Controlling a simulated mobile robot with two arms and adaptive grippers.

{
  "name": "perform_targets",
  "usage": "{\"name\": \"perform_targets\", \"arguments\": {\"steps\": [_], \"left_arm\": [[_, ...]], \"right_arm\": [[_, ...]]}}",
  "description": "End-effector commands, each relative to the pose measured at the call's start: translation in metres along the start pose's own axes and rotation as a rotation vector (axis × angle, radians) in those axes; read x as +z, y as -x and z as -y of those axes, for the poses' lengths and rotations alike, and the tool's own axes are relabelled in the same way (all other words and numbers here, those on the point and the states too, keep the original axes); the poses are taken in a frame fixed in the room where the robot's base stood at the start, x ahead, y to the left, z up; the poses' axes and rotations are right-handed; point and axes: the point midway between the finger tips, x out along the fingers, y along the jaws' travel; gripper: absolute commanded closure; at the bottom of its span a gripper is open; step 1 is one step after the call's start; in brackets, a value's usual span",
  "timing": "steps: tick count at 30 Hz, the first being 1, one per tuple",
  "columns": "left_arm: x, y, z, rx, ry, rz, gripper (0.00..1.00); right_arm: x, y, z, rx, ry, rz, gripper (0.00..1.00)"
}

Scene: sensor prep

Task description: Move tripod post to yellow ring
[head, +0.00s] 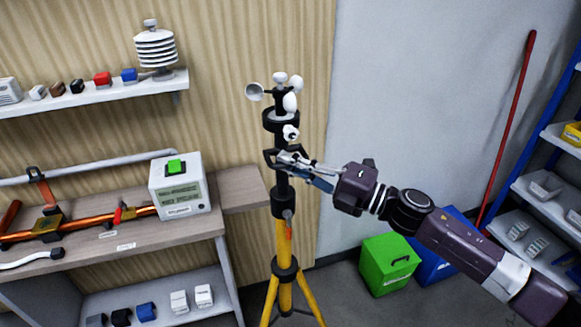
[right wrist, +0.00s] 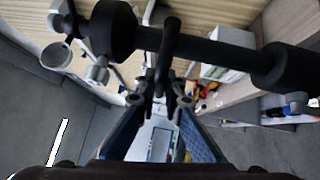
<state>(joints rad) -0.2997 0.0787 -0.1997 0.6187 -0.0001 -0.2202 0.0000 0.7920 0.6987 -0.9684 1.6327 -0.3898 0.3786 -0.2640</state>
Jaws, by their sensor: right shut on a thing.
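The tripod post (head: 282,190) is a black upright pole with cup-shaped sensors (head: 281,92) on top, above the yellow tripod (head: 284,245) in the head view. It crosses the top of the right wrist view (right wrist: 220,55) sideways. My right gripper (head: 288,160) reaches in from the right and is shut at the post's upper part. In the right wrist view its fingertips (right wrist: 160,92) close around a thin black bar in front of the post. I cannot pick out a separate yellow ring. My left gripper is out of view.
A bench (head: 245,190) with a white box (head: 180,190) stands left of the tripod. A wall shelf (head: 95,103) holds small blocks and a white sensor. A green bin (head: 388,265) and blue bin stand right on the floor, near a blue rack (head: 528,160).

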Motion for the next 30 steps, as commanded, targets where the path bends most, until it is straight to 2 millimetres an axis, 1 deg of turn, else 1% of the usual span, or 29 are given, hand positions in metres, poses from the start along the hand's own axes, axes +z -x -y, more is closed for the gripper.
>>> {"name": "perform_targets", "arguments": {"steps": [1, 9, 12, 15, 18, 28, 29, 30], "left_arm": [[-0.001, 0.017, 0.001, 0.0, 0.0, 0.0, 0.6], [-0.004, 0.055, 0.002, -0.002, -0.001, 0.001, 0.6], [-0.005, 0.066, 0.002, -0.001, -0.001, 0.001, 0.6], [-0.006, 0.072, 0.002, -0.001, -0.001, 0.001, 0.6], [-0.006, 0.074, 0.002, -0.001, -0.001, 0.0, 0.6], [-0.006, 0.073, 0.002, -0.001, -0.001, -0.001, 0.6], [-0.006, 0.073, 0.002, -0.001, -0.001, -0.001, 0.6], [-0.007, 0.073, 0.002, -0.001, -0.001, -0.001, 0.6]], "right_arm": [[0.006, -0.003, -0.026, 0.01, 0.006, 0.005, 1.0], [0.012, -0.009, -0.077, 0.012, 0.006, 0.005, 1.0], [0.014, -0.011, -0.091, 0.012, 0.006, 0.006, 1.0], [0.015, -0.012, -0.099, 0.011, 0.005, 0.007, 1.0], [0.016, -0.013, -0.103, 0.011, 0.004, 0.007, 1.0], [0.016, -0.012, -0.102, 0.01, 0.004, 0.008, 1.0], [0.016, -0.012, -0.102, 0.01, 0.004, 0.008, 0.89], [0.016, -0.012, -0.101, 0.01, 0.004, 0.008, 0.84]]}}
